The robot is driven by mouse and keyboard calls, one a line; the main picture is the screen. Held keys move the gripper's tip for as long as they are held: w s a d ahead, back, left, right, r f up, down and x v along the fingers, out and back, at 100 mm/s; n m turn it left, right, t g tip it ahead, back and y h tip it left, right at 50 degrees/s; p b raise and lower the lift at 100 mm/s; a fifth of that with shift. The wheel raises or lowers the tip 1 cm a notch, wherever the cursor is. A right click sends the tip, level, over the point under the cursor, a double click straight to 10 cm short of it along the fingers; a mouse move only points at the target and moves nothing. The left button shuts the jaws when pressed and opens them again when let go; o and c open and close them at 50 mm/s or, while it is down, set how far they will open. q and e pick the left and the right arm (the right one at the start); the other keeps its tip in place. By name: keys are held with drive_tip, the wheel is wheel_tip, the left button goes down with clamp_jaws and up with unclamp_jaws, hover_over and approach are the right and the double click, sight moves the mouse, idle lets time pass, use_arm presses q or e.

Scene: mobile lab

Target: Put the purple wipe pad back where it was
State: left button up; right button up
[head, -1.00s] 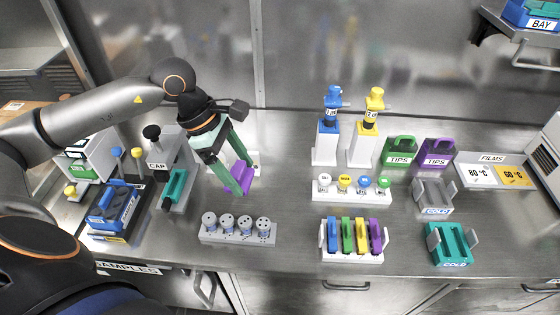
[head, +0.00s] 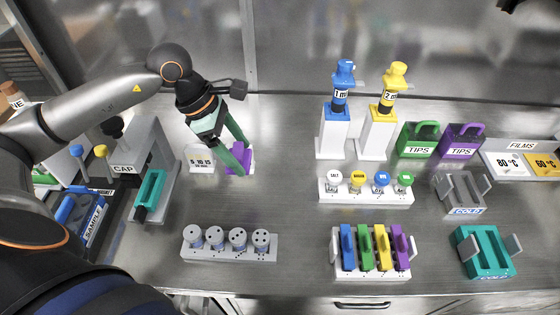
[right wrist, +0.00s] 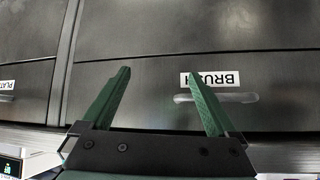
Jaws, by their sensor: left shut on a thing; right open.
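The purple wipe pad (head: 240,162) is in the head view, left of centre, low over the steel bench. My left gripper (head: 238,168) is shut on it, and its green fingers hide part of the pad. I cannot tell whether the pad touches the bench. My right gripper (right wrist: 158,95) is open and empty in the right wrist view, facing a dark drawer front labelled BRUSH (right wrist: 216,79).
A grey rack of cylinders (head: 230,245) stands in front of the pad. The cap station (head: 130,165) is to the left. A white rack of coloured caps (head: 365,191), pipette stands (head: 336,135) and a coloured-block rack (head: 372,272) stand to the right. Bare bench lies between.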

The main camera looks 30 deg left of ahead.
use_arm(q)
drive_tip(key=w+d+f, duration=0.1)
drive_tip(key=w+f, duration=0.1)
drive_tip(key=w, duration=0.1)
drive_tip(key=w+d+f+p, duration=0.1)
drive_tip(key=w+f, duration=0.2)
drive_tip(key=w+d+f, duration=0.1)
drive_tip(key=w+f, duration=0.1)
drive_tip(key=w, duration=0.2)
drive_tip(key=shift+d+f, duration=0.2)
drive_tip(key=shift+d, duration=0.05)
drive_tip(key=shift+w+d+f, duration=0.2)
drive_tip(key=shift+w+f, duration=0.35)
drive_tip(key=shift+f, duration=0.25)
wheel_tip(320, 180, down, 3)
drive_tip(key=shift+r+p, duration=0.1)
drive_tip(key=shift+p, duration=0.45)
drive_tip(key=shift+f, duration=0.25)
drive_tip(key=o, duration=1.2)
